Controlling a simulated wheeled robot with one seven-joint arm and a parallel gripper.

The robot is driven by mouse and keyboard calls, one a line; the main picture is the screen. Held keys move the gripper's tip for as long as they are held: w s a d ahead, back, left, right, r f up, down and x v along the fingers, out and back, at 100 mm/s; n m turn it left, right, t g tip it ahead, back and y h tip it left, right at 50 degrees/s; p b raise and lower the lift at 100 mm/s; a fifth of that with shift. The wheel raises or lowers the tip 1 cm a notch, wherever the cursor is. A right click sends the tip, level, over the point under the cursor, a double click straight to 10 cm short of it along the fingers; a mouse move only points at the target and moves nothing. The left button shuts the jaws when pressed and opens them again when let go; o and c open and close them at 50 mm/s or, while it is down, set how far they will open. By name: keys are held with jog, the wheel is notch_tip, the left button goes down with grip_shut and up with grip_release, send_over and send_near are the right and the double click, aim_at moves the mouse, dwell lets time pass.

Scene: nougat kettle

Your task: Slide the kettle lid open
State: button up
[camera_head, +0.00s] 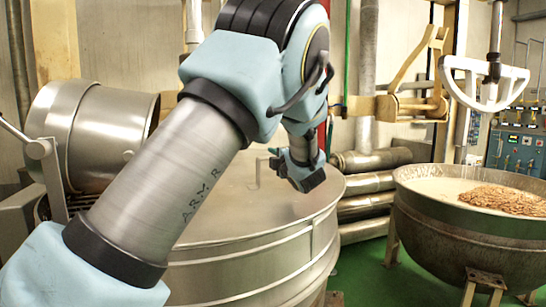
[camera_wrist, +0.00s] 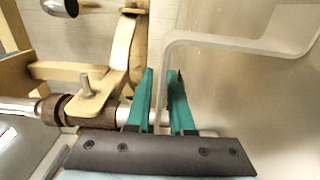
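The large round steel kettle (camera_head: 245,265) stands in the middle of the head view, with its flat grey lid (camera_head: 225,215) on top. A thin upright lid handle (camera_head: 258,171) stands on the lid. My gripper (camera_head: 277,157) is just right of the handle, low over the lid. In the wrist view the pale bent handle (camera_wrist: 235,43) runs across the lid, and one leg comes down between the two teal fingers of my gripper (camera_wrist: 162,74). The fingers are apart, with a gap beside the leg. Whether the leg is fully between them in depth is unclear.
A tilted steel drum (camera_head: 100,135) stands at the left. A round pan (camera_head: 475,235) with nuts and a pale stirring paddle (camera_head: 485,85) is at the right. Steel pipes (camera_head: 365,205) run behind the kettle. The green floor (camera_head: 370,275) is clear between kettle and pan.

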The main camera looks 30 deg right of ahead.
grip_shut()
dwell(1.1)
